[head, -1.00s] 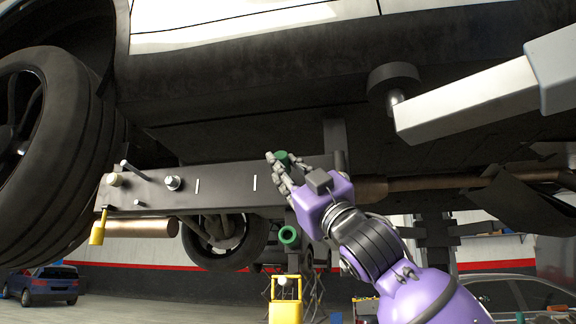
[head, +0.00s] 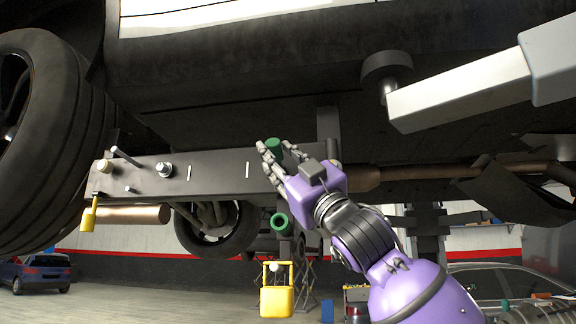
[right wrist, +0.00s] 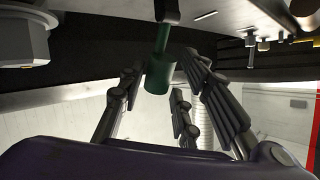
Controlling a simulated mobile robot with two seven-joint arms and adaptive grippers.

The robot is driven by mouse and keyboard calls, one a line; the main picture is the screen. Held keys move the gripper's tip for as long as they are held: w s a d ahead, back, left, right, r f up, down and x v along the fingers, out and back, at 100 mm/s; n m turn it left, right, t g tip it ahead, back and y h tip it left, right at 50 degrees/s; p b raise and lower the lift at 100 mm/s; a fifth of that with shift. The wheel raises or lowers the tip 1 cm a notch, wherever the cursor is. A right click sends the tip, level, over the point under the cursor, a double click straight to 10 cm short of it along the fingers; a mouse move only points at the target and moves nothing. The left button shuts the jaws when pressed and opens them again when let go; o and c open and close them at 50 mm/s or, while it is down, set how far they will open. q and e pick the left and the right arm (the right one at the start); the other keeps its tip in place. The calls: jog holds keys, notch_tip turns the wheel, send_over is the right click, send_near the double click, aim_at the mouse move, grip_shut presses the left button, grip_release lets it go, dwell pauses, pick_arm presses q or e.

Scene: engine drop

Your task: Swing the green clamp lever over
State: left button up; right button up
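A green cylindrical grip (head: 274,145) shows at the right part of the dark crossbeam in the head view, partly covered by my fingers. A second green piece, a round hollow end (head: 281,223), hangs below the beam. I cannot tell from the head view which one is the clamp lever. My right gripper (head: 267,158) is at the upper green grip. In the right wrist view a green handle (right wrist: 160,73) on a thin green stem hangs from a dark mount, between my spread fingers (right wrist: 165,95). The fingers look open around it, with no clear contact. My left gripper is not in view.
The dark crossbeam (head: 222,176) carries bolts and pins under the car. A yellow padlock-like piece (head: 89,214) hangs at its left end. A big wheel (head: 45,140) stands at left. A pale arm with a round pad (head: 387,72) is at upper right.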

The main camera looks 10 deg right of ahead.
jog(key=v, duration=1.1)
jog(key=shift+s+d+f, duration=0.2)
jog(key=shift+f, duration=0.05)
